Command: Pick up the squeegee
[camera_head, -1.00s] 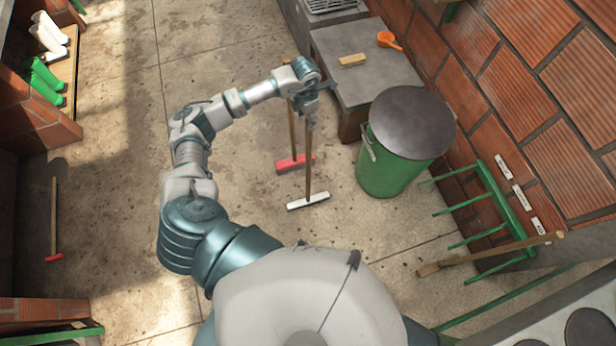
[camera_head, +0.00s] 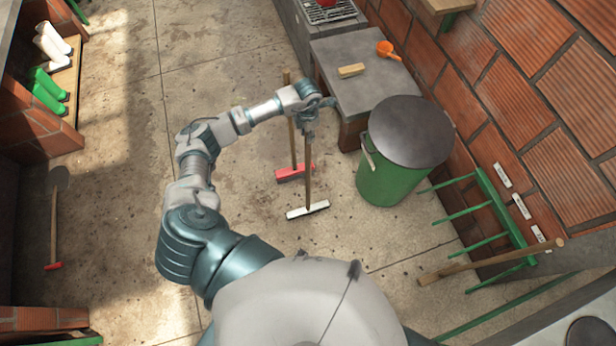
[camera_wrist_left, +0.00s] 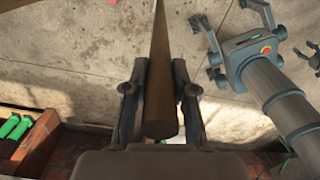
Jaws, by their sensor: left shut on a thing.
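A squeegee with a long wooden handle and a pale, white head (camera_head: 307,210) stands nearly upright, its head at the floor. My left gripper (camera_head: 309,132) is at the upper part of its handle. In the left wrist view, the left gripper's fingers (camera_wrist_left: 160,95) are on both sides of the round wooden handle (camera_wrist_left: 160,112) and shut on it. My right gripper (camera_wrist_left: 250,45) shows at the upper right of that view, its fingers spread and empty. A red-headed tool (camera_head: 295,173) with a wooden handle stands just behind the squeegee.
A green barrel (camera_head: 385,183) with a dark lid stands right of the squeegee. Behind it is a low grey table (camera_head: 365,90) with a brush and an orange scoop. A green wall rack (camera_head: 505,215) is at right.

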